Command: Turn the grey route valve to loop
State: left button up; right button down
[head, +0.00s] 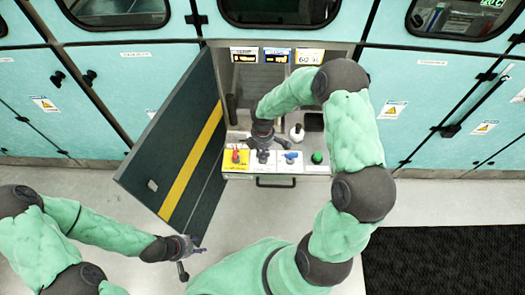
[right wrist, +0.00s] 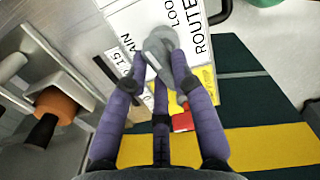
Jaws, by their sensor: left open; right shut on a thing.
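The grey route valve (right wrist: 160,42) sits on a white label plate (right wrist: 205,40) with the printed words ROUTE and LOOP, and other print partly covered by my fingers. My right gripper (right wrist: 162,62) is shut on the valve, its purple fingers around the grey handle. The fingers hide part of the handle, so I cannot tell exactly where it points. In the head view, my right gripper (head: 263,138) reaches down onto the control shelf over the grey valve. My left gripper (head: 186,252) is open and empty, low and left, away from the cabinet.
A red control (head: 236,157) on yellow stands left of the valve; a blue one (head: 291,156) and a green knob (head: 317,157) stand right. A dark door (head: 178,140) with a yellow stripe hangs open on the left.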

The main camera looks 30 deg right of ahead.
jog(key=shift+m, duration=0.9)
jog(key=c, duration=1)
grip_release()
jog(key=shift+c, duration=0.2)
notch_tip(320, 180, up, 12)
jog(key=shift+f, duration=0.1)
